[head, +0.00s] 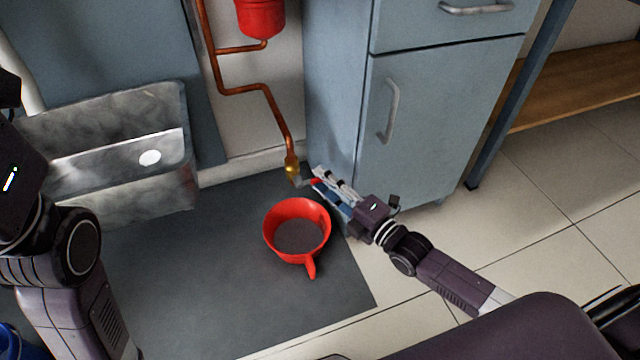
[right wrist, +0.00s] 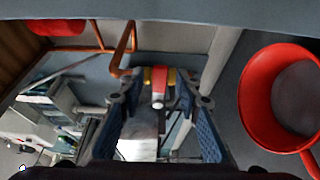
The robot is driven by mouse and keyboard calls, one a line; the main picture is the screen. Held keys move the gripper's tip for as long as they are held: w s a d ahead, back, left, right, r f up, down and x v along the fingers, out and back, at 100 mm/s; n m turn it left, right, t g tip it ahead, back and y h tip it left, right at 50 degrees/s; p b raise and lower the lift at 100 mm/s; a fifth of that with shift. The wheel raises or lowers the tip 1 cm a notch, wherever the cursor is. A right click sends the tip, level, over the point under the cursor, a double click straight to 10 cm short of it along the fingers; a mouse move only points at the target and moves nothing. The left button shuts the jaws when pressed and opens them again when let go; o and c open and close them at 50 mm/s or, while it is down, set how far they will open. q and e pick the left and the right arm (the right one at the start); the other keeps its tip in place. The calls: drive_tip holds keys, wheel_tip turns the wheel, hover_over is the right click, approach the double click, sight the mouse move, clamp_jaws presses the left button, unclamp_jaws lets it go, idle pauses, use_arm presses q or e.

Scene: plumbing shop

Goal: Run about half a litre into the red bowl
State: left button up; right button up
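The red bowl (head: 297,259), with a handle toward the front, stands upright on a dark mat. Its inside shows a dark grey round area; I cannot tell whether this is water. It also shows at the right of the right wrist view (right wrist: 251,105). A brass tap (head: 292,166) ends the copper pipe just behind the bowl. Its red lever (right wrist: 159,78) points between the fingers of my right gripper (right wrist: 160,102). The fingers are spread, with gaps on both sides of the lever. In the head view this gripper (head: 316,179) is right of the tap. My left arm shows at the left; its fingers are out of view.
A metal sink (head: 100,125) is at the left behind the mat (head: 190,280). A blue-grey cabinet (head: 430,130) stands close behind my right gripper. A red vessel (head: 260,15) hangs on the copper pipe (head: 245,88). Tiled floor (head: 560,210) is clear at the right.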

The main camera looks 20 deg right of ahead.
drive_tip(key=shift+x, duration=0.8)
drive_tip(key=shift+c, duration=0.4)
clamp_jaws()
